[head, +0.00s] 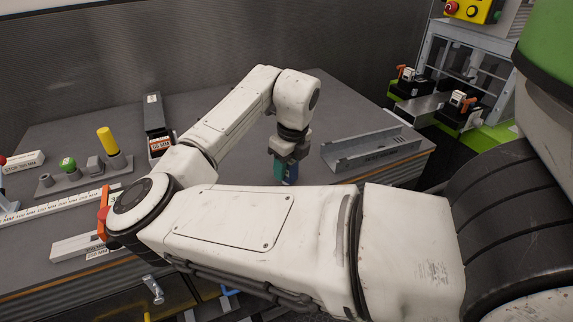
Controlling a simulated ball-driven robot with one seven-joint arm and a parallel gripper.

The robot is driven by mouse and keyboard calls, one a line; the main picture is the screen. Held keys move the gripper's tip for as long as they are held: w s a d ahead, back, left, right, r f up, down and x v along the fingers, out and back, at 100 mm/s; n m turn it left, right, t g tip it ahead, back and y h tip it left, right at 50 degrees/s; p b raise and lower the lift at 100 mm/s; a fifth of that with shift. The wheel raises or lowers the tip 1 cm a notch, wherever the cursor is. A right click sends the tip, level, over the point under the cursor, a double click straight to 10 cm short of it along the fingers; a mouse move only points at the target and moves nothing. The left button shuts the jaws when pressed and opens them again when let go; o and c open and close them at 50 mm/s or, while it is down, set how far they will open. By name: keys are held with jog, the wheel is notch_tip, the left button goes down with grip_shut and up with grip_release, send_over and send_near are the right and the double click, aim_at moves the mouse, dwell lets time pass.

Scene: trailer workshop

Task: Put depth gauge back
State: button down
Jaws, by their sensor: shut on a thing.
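My gripper (287,158) points down over the grey bench, to the left of an open grey metal tray (352,153). It is shut on a small teal and blue piece (287,173), which shows just below the grey gripper body. The piece is small in the head view and partly hidden by my forearm, so I cannot tell whether it is the depth gauge, or whether it touches the bench. The tray carries a label on its front that I cannot read. It looks empty where its inside shows.
A dark narrow holder (153,115) with an orange label stands at the back. A grey rack (85,178) with yellow and green knobs is at left, behind a long white ruler (50,207). A green fixture (450,115) stands right of the bench. The back middle is clear.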

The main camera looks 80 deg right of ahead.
aim_at(292, 162)
jog(key=c, duration=0.6)
grip_release()
jog(key=shift+f, duration=0.1)
jog(key=shift+c, duration=0.2)
jog(key=r, duration=0.4)
jog(key=s+r, duration=0.1)
jog(key=r, duration=0.7)
jog(key=shift+s+a+r, duration=0.1)
jog(key=shift+s+a, duration=0.2)
jog(key=shift+a, duration=0.1)
